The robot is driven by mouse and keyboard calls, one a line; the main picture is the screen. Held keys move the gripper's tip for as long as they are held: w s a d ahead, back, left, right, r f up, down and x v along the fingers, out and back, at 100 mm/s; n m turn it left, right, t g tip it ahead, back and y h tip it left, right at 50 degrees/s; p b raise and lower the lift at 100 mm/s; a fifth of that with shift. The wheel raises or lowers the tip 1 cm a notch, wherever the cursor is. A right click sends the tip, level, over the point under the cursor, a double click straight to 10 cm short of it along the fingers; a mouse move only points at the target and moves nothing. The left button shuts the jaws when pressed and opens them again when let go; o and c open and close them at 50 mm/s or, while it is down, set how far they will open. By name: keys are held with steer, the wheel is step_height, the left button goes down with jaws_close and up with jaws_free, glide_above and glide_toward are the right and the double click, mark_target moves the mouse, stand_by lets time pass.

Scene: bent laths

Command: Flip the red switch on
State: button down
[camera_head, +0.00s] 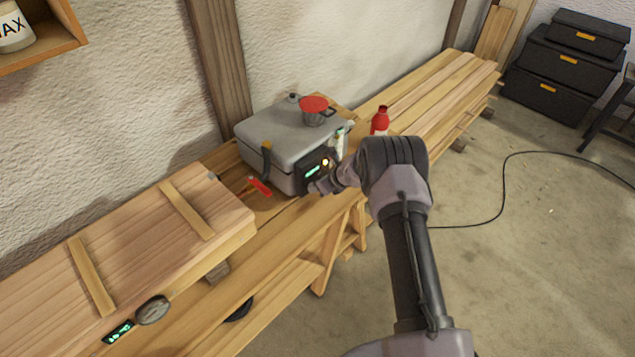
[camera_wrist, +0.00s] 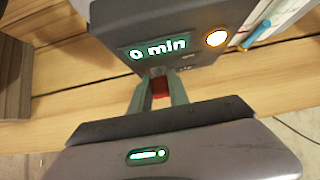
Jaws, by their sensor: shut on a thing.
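The red switch (camera_wrist: 160,88) sits low on the dark control panel (camera_wrist: 110,15), under a green display (camera_wrist: 155,48) reading "0 min". A round orange lamp (camera_wrist: 216,38) glows right of the display. My gripper (camera_wrist: 160,98) is shut on the red switch, with one finger on each side. The fingers hide parts of it, and I cannot tell which way it is set. In the head view the panel is on the front of a grey box (camera_head: 283,135) on the bench. My gripper (camera_head: 318,187) reaches the panel's lower edge, and the switch is hidden there.
A red-topped metal cup (camera_head: 313,107) stands on the box. A red bottle (camera_head: 380,122) is behind my arm. A red-handled tool (camera_head: 260,187) lies left of the box. A wooden panel with battens (camera_head: 140,245) lies at left. Open floor (camera_head: 540,230) is at right.

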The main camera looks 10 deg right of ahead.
stand_by(0.4)
steer(key=c, duration=1.2)
jaws_free()
steer(key=shift+c, duration=0.2)
steer(key=p+v, duration=0.2)
steer(key=v, duration=1.5)
steer(key=shift+r, duration=0.2)
